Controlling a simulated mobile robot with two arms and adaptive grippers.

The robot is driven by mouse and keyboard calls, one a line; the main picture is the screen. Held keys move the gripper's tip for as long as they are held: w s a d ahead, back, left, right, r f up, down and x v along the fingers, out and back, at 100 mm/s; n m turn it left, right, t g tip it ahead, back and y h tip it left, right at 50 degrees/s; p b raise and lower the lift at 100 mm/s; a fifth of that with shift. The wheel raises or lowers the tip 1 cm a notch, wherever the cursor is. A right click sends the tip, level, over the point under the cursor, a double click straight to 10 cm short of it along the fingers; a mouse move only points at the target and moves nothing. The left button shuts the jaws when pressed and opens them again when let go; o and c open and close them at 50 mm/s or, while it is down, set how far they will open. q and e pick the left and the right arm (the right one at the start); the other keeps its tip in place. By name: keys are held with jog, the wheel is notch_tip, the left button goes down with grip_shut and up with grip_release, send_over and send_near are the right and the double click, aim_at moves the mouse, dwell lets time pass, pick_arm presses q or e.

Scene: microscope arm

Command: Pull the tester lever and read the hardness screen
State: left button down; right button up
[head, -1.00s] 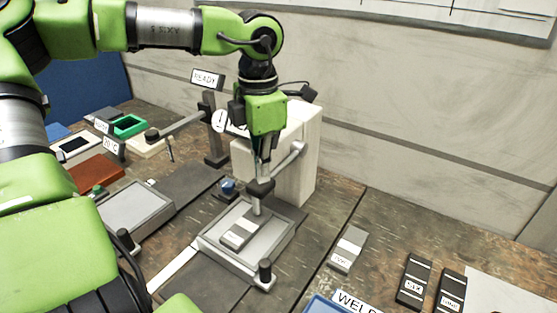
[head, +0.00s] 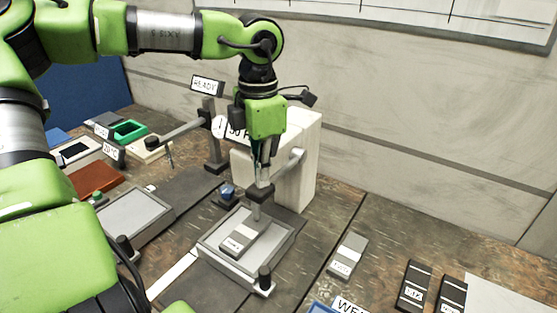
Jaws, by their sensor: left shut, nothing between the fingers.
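The hardness tester (head: 300,165) is a pale upright block at the back of the bench. A grey lever (head: 292,161) with a rounded end sticks out from its front. My left gripper (head: 263,180) points down in front of the tester, shut and empty, close beside the lever; I cannot tell whether they touch. Below it, a dark head with a thin indenter (head: 256,207) stands over a labelled grey block (head: 239,241) in a tray (head: 270,254). The tester's screen (head: 236,130) is mostly hidden behind my left wrist. My right gripper is not in view.
A stand with a READY sign (head: 207,84) is behind to the left. A blue knob (head: 227,190) is left of the tester. A labelled grey block (head: 348,255) and dark blocks (head: 414,285) lie to the right. Bare bench (head: 400,220) lies right of the tester.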

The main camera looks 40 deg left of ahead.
pick_arm(q)
jog(key=shift+r+p, duration=1.45)
jog(key=shift+r, duration=1.15)
notch_tip(320, 180, up, 12)
